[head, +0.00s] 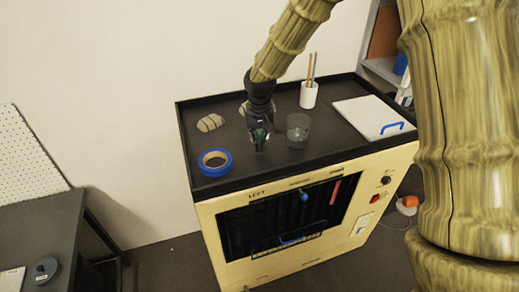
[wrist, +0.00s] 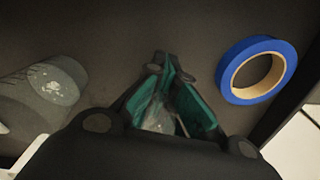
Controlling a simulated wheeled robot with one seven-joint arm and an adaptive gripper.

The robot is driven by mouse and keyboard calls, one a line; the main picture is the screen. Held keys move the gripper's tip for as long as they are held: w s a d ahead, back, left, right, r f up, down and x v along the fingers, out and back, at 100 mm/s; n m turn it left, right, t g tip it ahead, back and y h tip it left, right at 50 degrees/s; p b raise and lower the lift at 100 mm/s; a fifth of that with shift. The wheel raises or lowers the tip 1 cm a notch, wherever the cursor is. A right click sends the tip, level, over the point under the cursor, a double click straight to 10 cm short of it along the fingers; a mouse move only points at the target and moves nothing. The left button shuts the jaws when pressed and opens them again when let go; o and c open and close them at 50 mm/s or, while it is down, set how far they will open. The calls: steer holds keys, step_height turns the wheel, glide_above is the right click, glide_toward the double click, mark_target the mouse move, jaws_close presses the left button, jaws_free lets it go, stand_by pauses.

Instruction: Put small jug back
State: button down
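My gripper (head: 260,146) hangs low over the dark top of the cabinet, between the blue tape roll and a clear glass vessel. In the wrist view, my gripper's teal-padded fingers (wrist: 165,68) come together at the tips around a small clear, glassy piece (wrist: 160,118). This looks like the small jug, mostly hidden by the fingers. The larger clear glass vessel (head: 298,130) stands upright to the right of my gripper, apart from it. It also shows at the left of the wrist view (wrist: 52,88).
The blue tape roll (head: 215,162) lies left of my gripper. A stone-like lump (head: 210,122) lies behind it. A white cup with sticks (head: 309,94) and a white board with a blue handle (head: 372,118) are to the right. The cabinet top has a raised black rim (head: 187,150).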

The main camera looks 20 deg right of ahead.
mark_target(259, 159)
steer(key=shift+s, duration=0.3)
steer(key=shift+s+f+p, duration=0.15)
steer(key=shift+f+p, duration=0.15)
steer(key=f, duration=0.1)
steer(key=f+p, duration=0.1)
steer(key=f, duration=0.1)
steer(key=shift+w+f, duration=0.1)
steer(key=shift+w, duration=0.25)
steer(key=shift+s, duration=0.2)
steer(key=c, duration=2.2)
jaws_free()
steer(key=o, duration=0.6)
steer(key=shift+w, duration=0.1)
steer(key=shift+c, duration=0.2)
steer(key=shift+r, duration=0.2)
step_height(259, 159, up, 12)
steer(key=b, duration=0.4)
steer(key=shift+s+f, duration=0.15)
steer(key=shift+s, duration=0.25)
